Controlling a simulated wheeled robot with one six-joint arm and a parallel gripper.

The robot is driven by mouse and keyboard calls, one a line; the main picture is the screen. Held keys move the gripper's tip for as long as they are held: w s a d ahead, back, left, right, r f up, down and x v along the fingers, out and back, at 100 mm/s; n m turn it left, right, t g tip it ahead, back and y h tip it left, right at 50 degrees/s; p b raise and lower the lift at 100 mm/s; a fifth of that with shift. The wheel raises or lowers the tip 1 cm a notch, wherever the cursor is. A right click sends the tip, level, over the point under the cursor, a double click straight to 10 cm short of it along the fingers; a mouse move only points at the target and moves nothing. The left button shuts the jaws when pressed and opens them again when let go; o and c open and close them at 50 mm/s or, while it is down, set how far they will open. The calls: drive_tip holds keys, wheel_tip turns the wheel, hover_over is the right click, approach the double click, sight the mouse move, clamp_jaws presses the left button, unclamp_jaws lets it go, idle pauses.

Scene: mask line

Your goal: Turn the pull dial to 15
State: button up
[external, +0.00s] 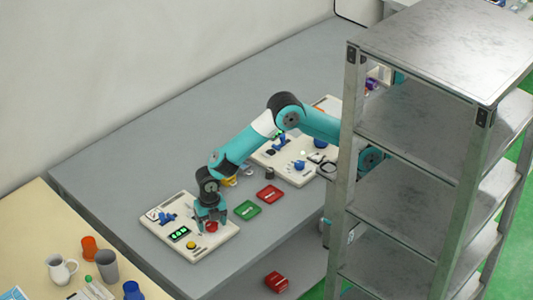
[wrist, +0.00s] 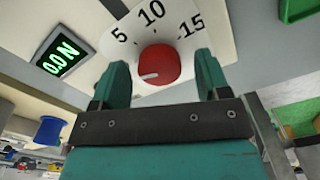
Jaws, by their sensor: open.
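The pull dial (wrist: 157,66) is a red round knob with a white pointer mark, on a white scale plate (wrist: 178,22) reading 5, 10 and 15. The mark lies on the knob's left side in the wrist view, not toward the 15. In the external view the dial (external: 211,227) is partly hidden under my gripper (external: 209,213), on a pale panel (external: 217,245). In the wrist view my gripper (wrist: 161,62) is open, its teal fingers on either side of the dial; I cannot tell whether they touch it.
A green display (wrist: 60,54) reads 0.0 N. The panel also has a yellow button (external: 191,244) and a blue part (external: 166,217). Green (external: 247,210) and red (external: 269,194) trays lie to the right. A metal shelf (external: 432,150) stands at right.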

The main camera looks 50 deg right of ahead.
drive_tip(key=shift+f, duration=0.15)
drive_tip(key=c, duration=0.9)
